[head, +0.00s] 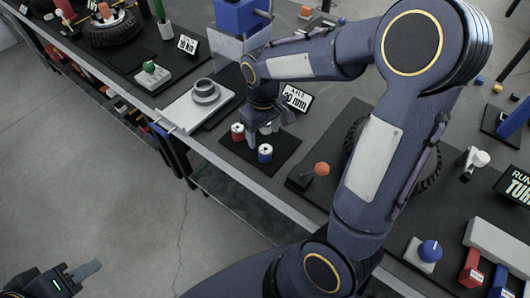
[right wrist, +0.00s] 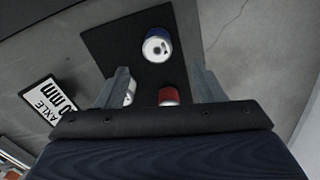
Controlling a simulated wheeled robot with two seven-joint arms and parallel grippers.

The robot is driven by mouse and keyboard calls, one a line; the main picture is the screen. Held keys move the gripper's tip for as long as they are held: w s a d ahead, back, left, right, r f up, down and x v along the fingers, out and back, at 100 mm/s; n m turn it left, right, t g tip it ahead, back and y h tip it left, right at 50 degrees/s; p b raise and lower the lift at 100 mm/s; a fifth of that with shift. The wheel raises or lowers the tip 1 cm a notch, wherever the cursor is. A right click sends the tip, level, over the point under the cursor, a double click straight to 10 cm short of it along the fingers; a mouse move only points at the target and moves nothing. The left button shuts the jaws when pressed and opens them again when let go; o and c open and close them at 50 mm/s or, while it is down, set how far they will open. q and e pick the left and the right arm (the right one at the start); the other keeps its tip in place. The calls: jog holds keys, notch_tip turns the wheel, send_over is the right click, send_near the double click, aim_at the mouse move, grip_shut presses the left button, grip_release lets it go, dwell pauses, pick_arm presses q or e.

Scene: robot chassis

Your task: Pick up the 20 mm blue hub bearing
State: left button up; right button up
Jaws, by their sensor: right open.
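The blue hub bearing (head: 265,154), a short cylinder with a white top and dark centre hole, stands upright on a black mat (head: 262,171). It also shows in the right wrist view (right wrist: 157,46), beyond the fingertips. A red bearing (head: 238,132) stands on the same mat and shows between the fingers in the right wrist view (right wrist: 169,96). A white-topped piece (right wrist: 130,92) is partly hidden by the left finger there. My right gripper (head: 264,131) is open and empty above the mat, beside the blue bearing. My left gripper (head: 85,271) is at the bottom left, away from the table.
A sign reading "AXLE 20 mm" (head: 294,98) stands behind the mat. A grey ring on a light plate (head: 206,92) is to the left. An orange-knobbed lever (head: 320,170) stands to the right. The table's front edge runs just before the mat.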

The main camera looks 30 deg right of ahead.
aim_at(265, 149)
jog(key=f, duration=0.7)
jog(key=shift+s+d+f, duration=0.1)
jog(key=shift+d, duration=0.15)
jog(key=c, duration=1.1)
